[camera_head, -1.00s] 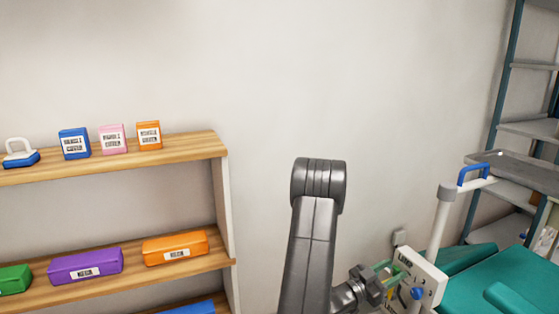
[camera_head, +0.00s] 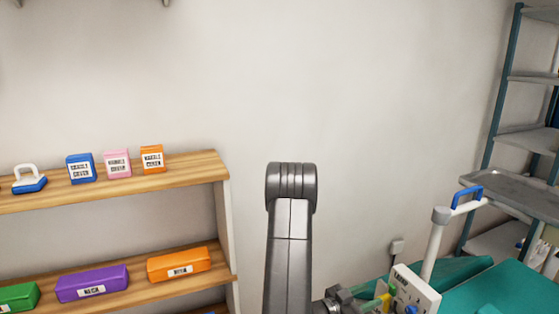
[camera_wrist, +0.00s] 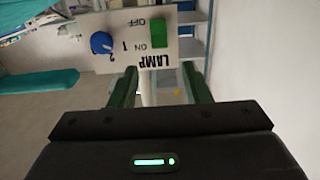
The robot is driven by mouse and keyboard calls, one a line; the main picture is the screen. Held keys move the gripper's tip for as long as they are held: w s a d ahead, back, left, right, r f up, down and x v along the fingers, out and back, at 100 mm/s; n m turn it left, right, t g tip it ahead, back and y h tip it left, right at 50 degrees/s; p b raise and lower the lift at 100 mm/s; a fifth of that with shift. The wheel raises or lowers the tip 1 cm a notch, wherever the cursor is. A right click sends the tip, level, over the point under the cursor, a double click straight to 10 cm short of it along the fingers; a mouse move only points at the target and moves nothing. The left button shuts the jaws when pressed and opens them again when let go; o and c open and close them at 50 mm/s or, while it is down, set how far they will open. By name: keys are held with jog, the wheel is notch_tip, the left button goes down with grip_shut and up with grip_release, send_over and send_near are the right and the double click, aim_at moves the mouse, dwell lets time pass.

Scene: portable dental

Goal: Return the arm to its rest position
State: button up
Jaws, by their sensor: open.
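My arm (camera_head: 290,245) stands up in the middle of the head view, its grey elbow highest and its lower end cut off by the bottom edge. In the wrist view my gripper (camera_wrist: 160,88) is open, with its two green fingers apart and nothing held between them. Just beyond the fingers is a white lamp panel (camera_wrist: 115,48) with a blue knob (camera_wrist: 101,42) and a green switch (camera_wrist: 158,27), seen upside down. The panel also shows at the bottom of the head view (camera_head: 420,290). I cannot tell whether a finger touches it.
A wooden shelf (camera_head: 205,168) with several boxes is at the left. A teal dental chair (camera_head: 505,290) and a white pole (camera_head: 432,245) with a blue handle are at the right. A metal tray (camera_head: 510,188) stands before a rack (camera_head: 525,140). The wall above my arm is clear.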

jog(key=v, duration=0.6)
jog(key=shift+s+t+y, duration=0.25)
jog(key=shift+t+y, duration=0.05)
jog(key=shift+y, duration=0.1)
jog(key=shift+d+r, duration=0.15)
